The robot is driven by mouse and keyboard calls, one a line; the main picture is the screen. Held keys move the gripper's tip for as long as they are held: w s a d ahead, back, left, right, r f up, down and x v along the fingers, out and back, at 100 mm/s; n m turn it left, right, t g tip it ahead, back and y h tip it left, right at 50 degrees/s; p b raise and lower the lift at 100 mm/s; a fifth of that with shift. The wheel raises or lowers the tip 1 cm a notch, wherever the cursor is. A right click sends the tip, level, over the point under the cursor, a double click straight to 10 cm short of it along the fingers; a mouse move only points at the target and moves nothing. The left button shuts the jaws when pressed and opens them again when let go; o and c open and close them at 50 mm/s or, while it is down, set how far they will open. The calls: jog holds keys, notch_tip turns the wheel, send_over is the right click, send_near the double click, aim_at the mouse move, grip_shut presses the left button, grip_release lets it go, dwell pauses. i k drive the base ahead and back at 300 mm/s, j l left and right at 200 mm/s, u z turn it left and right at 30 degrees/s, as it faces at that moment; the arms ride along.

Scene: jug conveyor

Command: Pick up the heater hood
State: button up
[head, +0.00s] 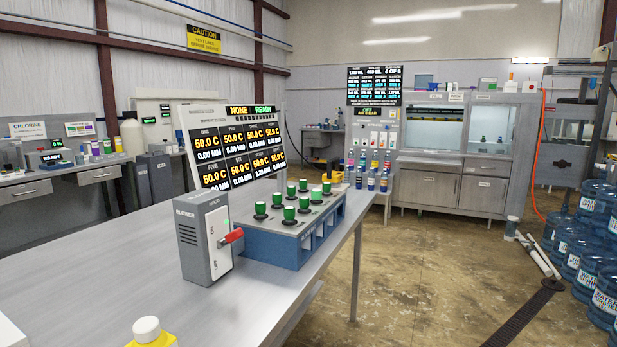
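A grey upright box (206,240) stands on the metal table, with vent slots and a label that seems to read BLOWER on its left side. Small lettering on its front face seems to read HOOD, so it may be the heater hood, but I cannot be sure. A red handle (231,237) sticks out from its front. The box stands just left of a blue rack (284,243) holding several green-capped pieces (289,213). My gripper is not in view.
The metal table (110,265) is clear left of the box. A yellow bottle (151,339) with a white cap stands at its near edge. A display panel (237,150) rises behind the rack. Large blue water bottles (585,255) stand at right. The floor (420,265) is open in the middle.

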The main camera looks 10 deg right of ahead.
aim_at(335, 177)
jog(key=i+l+u, duration=0.45)
jog(key=u, duration=0.2)
jog(key=i+l, duration=0.15)
jog(key=l, duration=0.2)
jog(key=i+l+u, duration=0.15)
jog(key=i+l, duration=0.2)
jog(key=l, duration=0.35)
jog(key=i+l+u, duration=0.1)
jog(key=l, duration=0.25)
jog(key=i+l, duration=0.2)
jog(key=l, duration=0.15)
jog(key=i+l+u, duration=0.15)
jog(key=l, duration=0.2)
